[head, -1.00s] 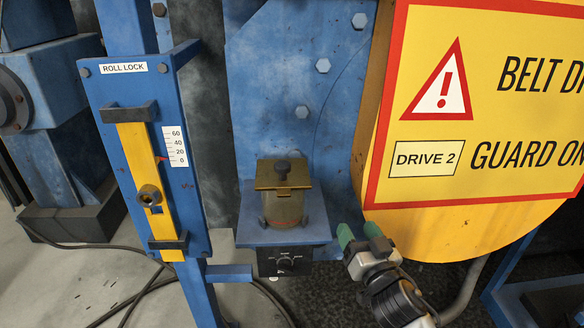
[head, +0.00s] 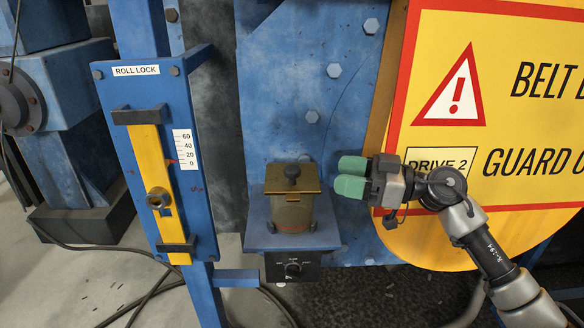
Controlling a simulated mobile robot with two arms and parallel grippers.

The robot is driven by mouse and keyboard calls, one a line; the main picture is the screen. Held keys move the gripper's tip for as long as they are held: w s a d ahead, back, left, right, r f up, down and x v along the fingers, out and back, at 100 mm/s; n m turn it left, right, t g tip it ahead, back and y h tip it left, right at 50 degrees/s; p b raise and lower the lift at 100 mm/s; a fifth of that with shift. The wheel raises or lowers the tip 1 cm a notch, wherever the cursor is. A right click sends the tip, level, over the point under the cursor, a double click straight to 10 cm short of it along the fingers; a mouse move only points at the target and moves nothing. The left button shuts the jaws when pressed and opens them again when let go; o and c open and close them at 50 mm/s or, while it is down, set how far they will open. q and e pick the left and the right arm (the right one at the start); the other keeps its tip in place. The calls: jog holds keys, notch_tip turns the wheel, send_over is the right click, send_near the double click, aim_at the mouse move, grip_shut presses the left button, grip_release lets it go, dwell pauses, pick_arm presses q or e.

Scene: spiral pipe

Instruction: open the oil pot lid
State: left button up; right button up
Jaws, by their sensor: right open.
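The oil pot (head: 292,214) is a small brass-brown pot with a red line low on its front. It stands on a blue shelf bracket (head: 262,242). My right gripper (head: 351,176), with green fingertips, is just right of the lid at about knob height. It is open and empty, pointing left, with a gap between it and the lid. My left gripper is not in view.
A blue roll lock panel (head: 195,215) with a yellow bar (head: 147,150) stands left of the pot. A yellow belt drive guard (head: 400,243) with a warning sign lies behind my right arm. A black control box (head: 292,268) sits under the shelf.

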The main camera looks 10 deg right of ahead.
aim_at(292, 168)
jog(key=p+x, duration=0.1)
jog(key=x, duration=0.9)
jog(key=shift+w+a+f, duration=0.1)
jog(key=shift+a+f, duration=0.05)
jog(key=shift+a, duration=0.15)
grip_shut()
